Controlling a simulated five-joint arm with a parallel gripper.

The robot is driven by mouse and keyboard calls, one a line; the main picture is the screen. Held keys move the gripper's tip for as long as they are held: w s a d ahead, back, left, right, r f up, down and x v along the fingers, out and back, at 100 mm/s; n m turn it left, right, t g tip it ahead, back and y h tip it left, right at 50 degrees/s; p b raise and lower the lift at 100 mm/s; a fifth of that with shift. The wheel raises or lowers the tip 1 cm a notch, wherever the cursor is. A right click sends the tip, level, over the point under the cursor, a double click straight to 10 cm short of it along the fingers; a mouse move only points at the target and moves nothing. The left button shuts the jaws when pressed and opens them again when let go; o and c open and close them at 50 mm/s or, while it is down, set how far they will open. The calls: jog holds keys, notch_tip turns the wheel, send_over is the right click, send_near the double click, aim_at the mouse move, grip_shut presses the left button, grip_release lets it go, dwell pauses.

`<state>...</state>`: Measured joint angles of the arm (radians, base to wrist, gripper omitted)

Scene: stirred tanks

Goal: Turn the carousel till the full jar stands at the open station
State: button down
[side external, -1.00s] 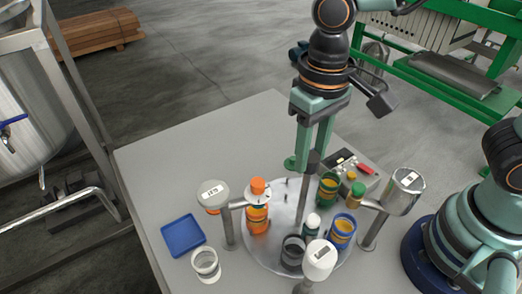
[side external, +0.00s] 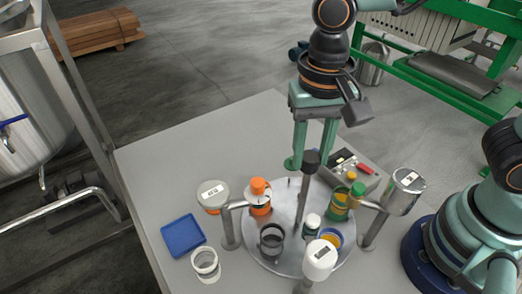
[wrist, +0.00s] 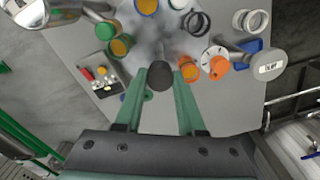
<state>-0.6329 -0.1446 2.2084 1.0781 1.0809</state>
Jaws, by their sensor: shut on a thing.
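The carousel is a pale round disc (side external: 290,250) with a dark knob (side external: 311,158) on its central post. My gripper (side external: 308,160) is shut on this knob; the wrist view shows the knob (wrist: 160,76) between the fingers. An orange jar (side external: 260,208) stands at the disc's left, a dark grey jar (side external: 271,240) at the front left, a blue-rimmed jar (side external: 333,238) at the front right and a green jar (side external: 338,207) at the right. In the wrist view, orange-yellow contents show in the orange, green and blue jars; the grey one looks empty. Fill levels are hard to compare.
Posts around the disc carry a grey labelled head (side external: 213,193), a white head (side external: 320,258) and a metal head (side external: 405,190). A blue tray (side external: 183,236) and a white ring-shaped cup (side external: 205,264) are at the left. A control box (side external: 352,172) stands behind right.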

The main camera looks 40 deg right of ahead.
jog(key=shift+r+m, duration=0.1)
jog(key=shift+m, duration=2.9)
jog(key=c, duration=0.5)
grip_release()
notch_tip(320, 180, up, 12)
